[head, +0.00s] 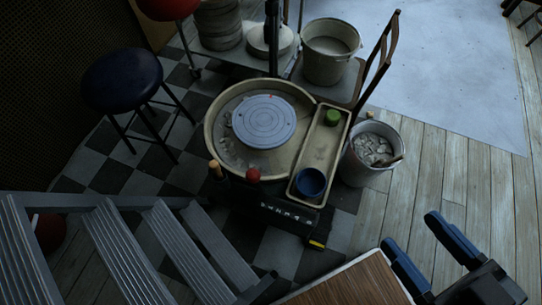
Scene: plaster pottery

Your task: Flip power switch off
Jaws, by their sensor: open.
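A pottery wheel (216,158) with a round grey disc (264,121) in its basin stands at the middle. Its dark front panel (268,213) faces the lower part of the view and carries a row of small pale marks. A small yellow patch (316,243) shows low at its right corner. I cannot make out which part is the power switch, nor its position. My gripper (409,231), with two blue fingers, is at the lower right. It is open and empty, apart from the wheel, to the right of the front panel.
A grey stepladder (125,251) fills the lower left. A wooden-topped surface (350,284) lies at the bottom edge beside my gripper. A bucket of scraps (372,150) stands right of the wheel. A tray (320,149) holds a blue bowl (310,183). Plank floor at right is clear.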

